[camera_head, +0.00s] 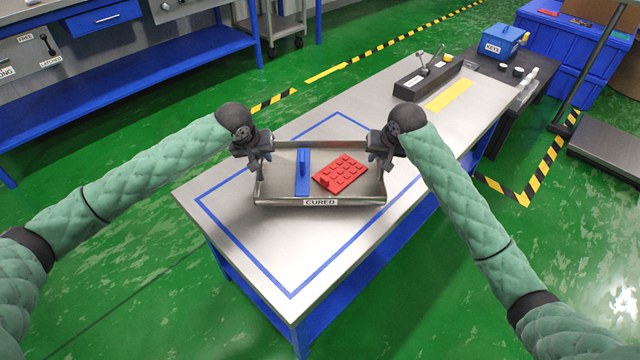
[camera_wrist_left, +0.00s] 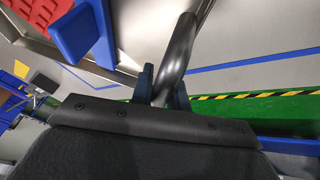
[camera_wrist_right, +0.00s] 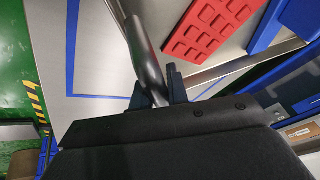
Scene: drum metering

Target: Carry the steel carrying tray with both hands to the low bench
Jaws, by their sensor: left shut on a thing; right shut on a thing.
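The steel carrying tray (camera_head: 280,190) bears a "CURED" label on its front wall. It is over the low bench (camera_head: 250,245), within the blue outlined area; I cannot tell whether it touches the top. A blue piece (camera_head: 303,172) and a red studded block (camera_head: 341,174) lie in it. My left gripper (camera_head: 258,164) is shut on the tray's left handle, a bent bar in the left wrist view (camera_wrist_left: 181,50). My right gripper (camera_head: 378,158) is shut on the right handle, also a bar in the right wrist view (camera_wrist_right: 143,50).
A dark holder (camera_head: 425,76) and a yellow strip (camera_head: 450,95) are on the bench's far part. A blue "KEYS" box (camera_head: 503,41) stands on a dark table behind. Blue crates (camera_head: 560,45) stand at the back right.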

